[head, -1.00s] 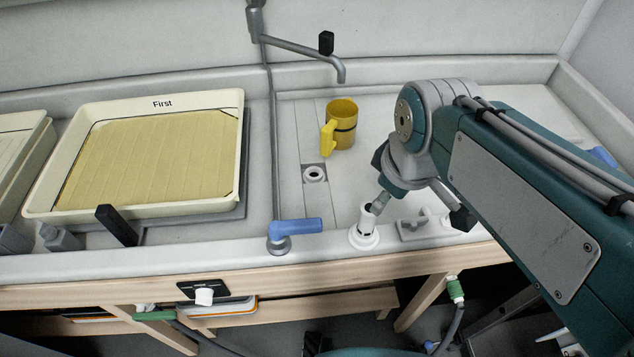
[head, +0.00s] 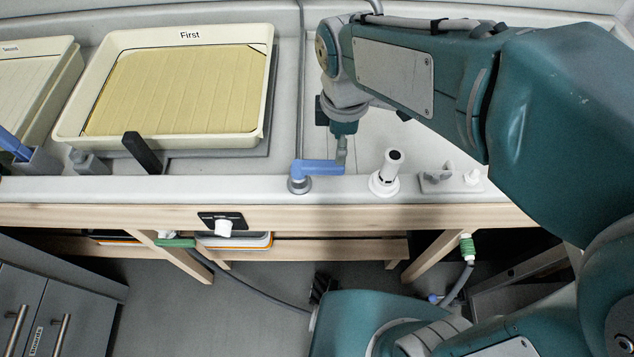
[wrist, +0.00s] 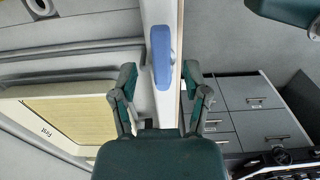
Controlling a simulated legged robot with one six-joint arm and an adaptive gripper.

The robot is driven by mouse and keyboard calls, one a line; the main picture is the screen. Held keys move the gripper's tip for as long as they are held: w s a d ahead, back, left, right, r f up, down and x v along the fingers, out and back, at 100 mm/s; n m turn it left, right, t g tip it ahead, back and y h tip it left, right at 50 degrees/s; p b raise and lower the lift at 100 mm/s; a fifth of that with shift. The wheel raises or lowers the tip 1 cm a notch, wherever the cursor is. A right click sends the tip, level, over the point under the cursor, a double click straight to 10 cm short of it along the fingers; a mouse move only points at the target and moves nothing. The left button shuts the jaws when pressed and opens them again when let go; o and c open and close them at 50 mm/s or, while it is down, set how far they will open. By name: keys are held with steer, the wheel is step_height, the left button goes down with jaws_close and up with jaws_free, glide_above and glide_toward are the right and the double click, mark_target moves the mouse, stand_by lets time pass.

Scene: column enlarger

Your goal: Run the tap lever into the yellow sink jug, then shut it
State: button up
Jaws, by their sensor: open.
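The blue tap lever (head: 318,167) stands on the sink's front ledge and points right in the head view. My gripper (head: 341,158) is over its free end. In the wrist view, the lever (wrist: 161,55) reaches in between the two spread fingertips of my gripper (wrist: 160,82). The gripper is open; whether a finger touches the lever I cannot tell. The yellow jug and the spout show in neither current view; my arm covers part of the sink where the jug stood.
A tray marked First (head: 62,130) lies left of the lever, with a black upright clip (head: 142,152) at its front edge. A white capped post (head: 386,175) and a grey holder (head: 450,181) stand on the ledge to the right. Drawers (wrist: 250,105) show in the wrist view.

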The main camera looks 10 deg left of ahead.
steer(key=shift+f, duration=2.4)
steer(key=shift+f, duration=0.5)
steer(key=shift+c, duration=0.3)
